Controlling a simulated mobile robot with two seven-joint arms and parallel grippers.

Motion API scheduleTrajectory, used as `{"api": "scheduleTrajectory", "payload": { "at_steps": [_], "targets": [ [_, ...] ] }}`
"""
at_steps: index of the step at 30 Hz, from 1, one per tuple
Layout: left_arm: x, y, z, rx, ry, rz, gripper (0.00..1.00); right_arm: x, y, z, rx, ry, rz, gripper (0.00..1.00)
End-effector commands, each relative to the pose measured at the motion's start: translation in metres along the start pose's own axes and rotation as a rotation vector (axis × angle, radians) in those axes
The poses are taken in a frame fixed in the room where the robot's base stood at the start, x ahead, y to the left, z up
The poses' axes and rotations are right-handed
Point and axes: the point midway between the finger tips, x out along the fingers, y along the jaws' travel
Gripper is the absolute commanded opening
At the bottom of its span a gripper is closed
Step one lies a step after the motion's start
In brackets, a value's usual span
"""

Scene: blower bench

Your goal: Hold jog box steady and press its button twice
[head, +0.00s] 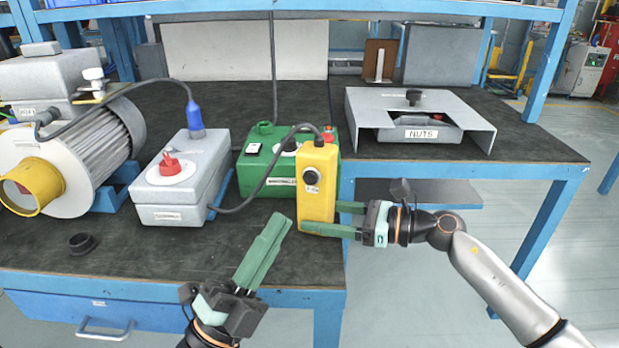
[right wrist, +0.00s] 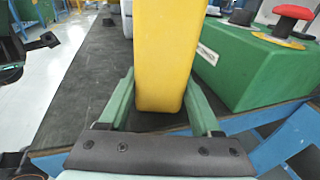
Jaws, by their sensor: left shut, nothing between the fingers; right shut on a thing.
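The yellow jog box (head: 317,188) stands upright near the front right corner of the bench, with a round black button (head: 311,177) on its face and a grey cable from its top. My right gripper (head: 333,220) is shut on its lower part from the right. In the right wrist view the jog box (right wrist: 165,60) sits between the two green fingers. My left gripper (head: 279,222) is shut and empty, its fingertips just left of the jog box, below button height and apart from it.
A green box (head: 258,178) stands behind the jog box. A grey box with a red knob (head: 183,178) and a motor (head: 75,150) are to the left. A black ring (head: 82,243) lies front left. A NUTS tray (head: 470,125) stands back right.

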Motion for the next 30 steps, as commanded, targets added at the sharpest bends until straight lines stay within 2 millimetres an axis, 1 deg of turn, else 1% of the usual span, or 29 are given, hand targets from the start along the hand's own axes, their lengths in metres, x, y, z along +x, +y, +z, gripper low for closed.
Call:
{"api": "scheduleTrajectory", "payload": {
  "at_steps": [9,16,22,30],
  "targets": [
    [0.031,0.021,0.022,0.000,0.001,-0.002,0.00,0.000,0.001,-0.002,0.001,0.004,0.003,0.34],
    [0.049,0.035,0.035,-0.001,-0.001,-0.002,0.00,0.000,0.001,-0.002,0.001,0.004,0.003,0.34],
    [0.056,0.041,0.041,-0.001,0.000,-0.001,0.00,0.000,0.001,-0.002,0.001,0.004,0.003,0.34],
    [0.057,0.041,0.041,-0.001,0.000,-0.001,0.00,0.000,0.001,-0.002,0.001,0.004,0.003,0.34]
  ]
}}
